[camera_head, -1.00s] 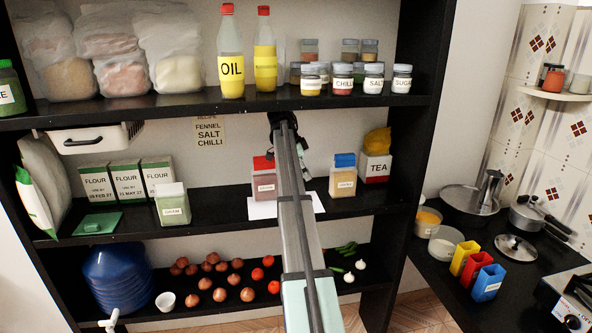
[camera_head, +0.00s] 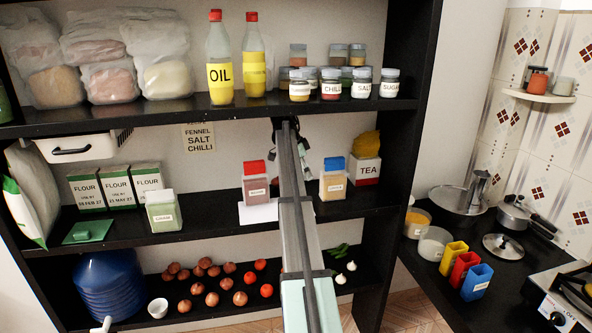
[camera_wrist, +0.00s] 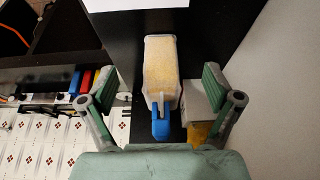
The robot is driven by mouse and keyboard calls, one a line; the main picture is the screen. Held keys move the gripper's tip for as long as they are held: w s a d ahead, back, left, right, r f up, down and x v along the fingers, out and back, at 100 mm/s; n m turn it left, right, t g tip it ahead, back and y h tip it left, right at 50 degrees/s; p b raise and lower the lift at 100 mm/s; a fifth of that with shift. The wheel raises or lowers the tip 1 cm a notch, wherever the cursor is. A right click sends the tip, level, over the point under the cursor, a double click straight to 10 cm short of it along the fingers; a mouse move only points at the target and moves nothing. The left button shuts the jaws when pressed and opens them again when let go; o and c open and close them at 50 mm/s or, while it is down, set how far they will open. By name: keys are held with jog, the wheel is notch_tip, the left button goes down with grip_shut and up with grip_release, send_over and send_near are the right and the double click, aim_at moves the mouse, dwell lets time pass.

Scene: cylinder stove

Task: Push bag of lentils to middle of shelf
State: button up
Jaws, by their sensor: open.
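No label reading lentils is legible, so I cannot tell which item is the bag of lentils. A clear container with a blue lid and yellow-orange grains (camera_head: 333,184) stands on the middle shelf (camera_head: 215,226), right of my arm; its label is too small to read. In the wrist view this container (camera_wrist: 160,75) lies between the spread fingers of my open gripper (camera_wrist: 163,100), with clearance on both sides. A yellow bag (camera_head: 363,146) sits on top of the TEA box (camera_head: 367,172).
A red-lidded container (camera_head: 256,185) stands left of my arm, by a white paper (camera_head: 254,214). FLOUR boxes (camera_head: 115,187) and a green-white box (camera_head: 163,213) are farther left. The shelf above (camera_head: 180,117) holds bottles and jars. A dark side post (camera_head: 401,150) bounds the shelf at right.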

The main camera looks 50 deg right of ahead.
aim_at(325, 173)
jog(key=s+d, duration=0.1)
jog(key=s+d+p, duration=0.1)
jog(key=d, duration=0.1)
jog(key=s+d+p, duration=0.1)
jog(key=d, duration=0.1)
jog(key=shift+s+d+r, duration=0.15)
jog(key=shift+s, duration=0.1)
jog(key=shift+x, duration=0.95)
jog(key=shift+s+d+f+p, duration=0.25)
jog(key=shift+d+f+p, duration=0.15)
jog(key=shift+f, duration=0.25)
jog(key=c, duration=1.6)
